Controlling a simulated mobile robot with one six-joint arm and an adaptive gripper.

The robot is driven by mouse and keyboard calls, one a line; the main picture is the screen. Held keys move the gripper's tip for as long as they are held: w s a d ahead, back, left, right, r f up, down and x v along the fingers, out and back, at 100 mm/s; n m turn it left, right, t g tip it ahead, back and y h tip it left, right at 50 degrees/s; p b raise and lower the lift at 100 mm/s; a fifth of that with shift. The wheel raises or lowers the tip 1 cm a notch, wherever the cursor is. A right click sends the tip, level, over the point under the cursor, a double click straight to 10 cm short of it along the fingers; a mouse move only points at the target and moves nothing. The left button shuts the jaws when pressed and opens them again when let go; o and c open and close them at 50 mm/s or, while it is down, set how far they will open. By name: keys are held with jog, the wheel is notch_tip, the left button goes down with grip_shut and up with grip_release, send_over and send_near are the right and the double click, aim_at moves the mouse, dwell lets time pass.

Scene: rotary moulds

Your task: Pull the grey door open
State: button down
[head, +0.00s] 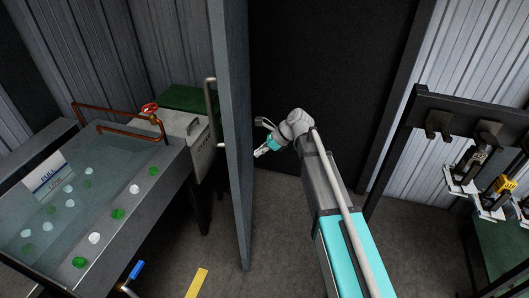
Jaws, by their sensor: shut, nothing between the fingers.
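The grey door (236,130) stands open, seen nearly edge-on in the head view, swung out from the dark doorway (325,85). Its metal pull handle (209,97) is on the left face. My gripper (259,139) is on the right side of the door, close to that face, at the end of my arm reaching up from the bottom right. It is shut and holds nothing. The handle is on the opposite side of the door from my gripper. I cannot tell whether the fingertips touch the door.
A water tank (75,205) with green and white pieces and a copper pipe with a red valve (149,108) stands at left. A rack (470,122) with tools stands at right. A yellow floor mark (197,283) lies in front. The floor right of the door is clear.

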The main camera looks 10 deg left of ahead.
jog(key=s+a+f+b, duration=0.1)
jog(key=a+f+b, duration=0.1)
jog(key=a, duration=0.5)
jog(key=shift+s+f, duration=0.15)
jog(key=shift+f, duration=0.4)
jog(key=shift+a, duration=0.15)
